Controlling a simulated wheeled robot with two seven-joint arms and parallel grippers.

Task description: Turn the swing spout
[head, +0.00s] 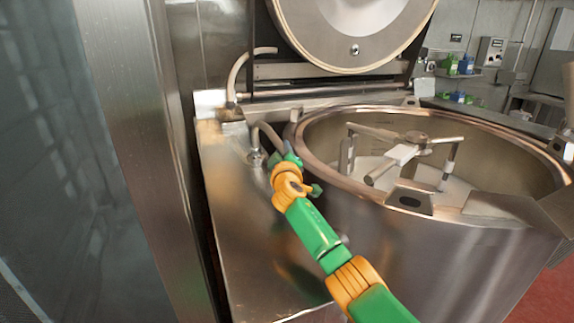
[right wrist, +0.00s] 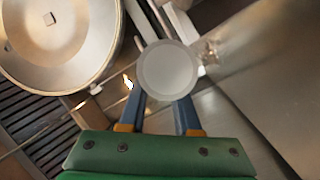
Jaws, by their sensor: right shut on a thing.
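The swing spout (head: 267,130) is a curved metal pipe rising from the steel deck at the left side of the kettle, its bend leaning toward the kettle rim. My right gripper (head: 289,162) is at the spout's kettle-side end and hides its tip. In the right wrist view the two blue fingers (right wrist: 160,98) are shut on the spout, which shows as a pale round end (right wrist: 167,70) between and just beyond them. My left gripper is not in view.
The open kettle (head: 340,190) with a stirrer (head: 405,150) inside stands right of my arm. Its raised round lid (head: 350,25) is behind. Another bent pipe (head: 240,68) rises at the back left. A steel column (head: 135,150) stands left.

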